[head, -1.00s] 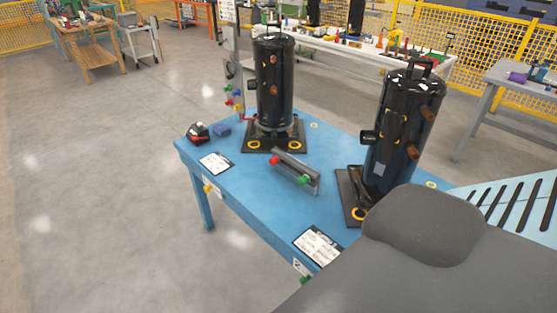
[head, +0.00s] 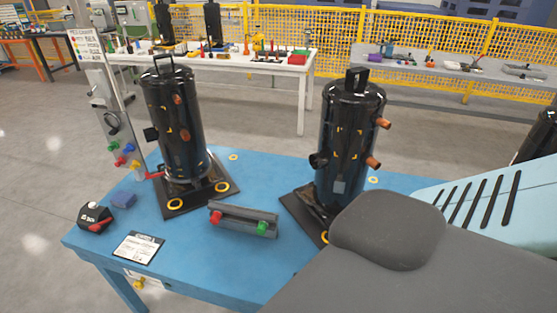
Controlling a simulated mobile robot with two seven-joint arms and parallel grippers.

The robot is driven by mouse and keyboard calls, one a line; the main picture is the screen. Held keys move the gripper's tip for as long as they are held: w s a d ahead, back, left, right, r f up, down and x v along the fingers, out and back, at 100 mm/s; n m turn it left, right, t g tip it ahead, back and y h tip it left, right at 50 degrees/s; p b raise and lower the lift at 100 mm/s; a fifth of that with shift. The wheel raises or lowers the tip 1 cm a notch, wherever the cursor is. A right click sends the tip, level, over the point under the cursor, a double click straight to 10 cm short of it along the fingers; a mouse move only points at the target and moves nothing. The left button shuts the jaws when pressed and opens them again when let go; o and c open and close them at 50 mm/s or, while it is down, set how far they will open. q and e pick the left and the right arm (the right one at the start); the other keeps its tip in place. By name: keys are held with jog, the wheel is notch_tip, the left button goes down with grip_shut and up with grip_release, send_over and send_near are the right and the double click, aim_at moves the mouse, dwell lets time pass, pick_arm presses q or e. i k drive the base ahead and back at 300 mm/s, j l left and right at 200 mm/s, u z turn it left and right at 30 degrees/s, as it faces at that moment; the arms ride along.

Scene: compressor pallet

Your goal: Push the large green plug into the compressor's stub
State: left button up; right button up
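A large green plug (head: 264,228) sits at the right end of a grey holder (head: 243,212) on the blue table. A red plug (head: 216,218) sits at its left end. Two black upright compressors stand on dark base plates behind the holder: a left compressor (head: 172,115) and a right compressor (head: 350,125). The right one has an upper copper stub (head: 383,123) and a lower copper stub (head: 373,163) on its right side. The left one has an upper copper stub (head: 178,98) and a lower one (head: 185,135) facing me. Neither of my grippers is in view.
The blue table (head: 200,262) is clear in front of the holder. At its left are a black-and-red tool (head: 95,217), a blue block (head: 123,200), a label card (head: 138,247) and a post (head: 103,110) with coloured plugs. A white bench (head: 225,62) stands behind.

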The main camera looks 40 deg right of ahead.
aim_at(262, 226)
jog(key=i+j+z, duration=0.15)
jog(key=z, duration=0.2)
jog(key=i+j+z, duration=0.15)
jog(key=z, duration=0.2)
jog(key=i+j+z, duration=0.15)
jog(key=j+z, duration=0.25)
jog(key=i+j+z, duration=0.15)
jog(key=j+z, duration=0.8)
jog(key=i+j, duration=0.05)
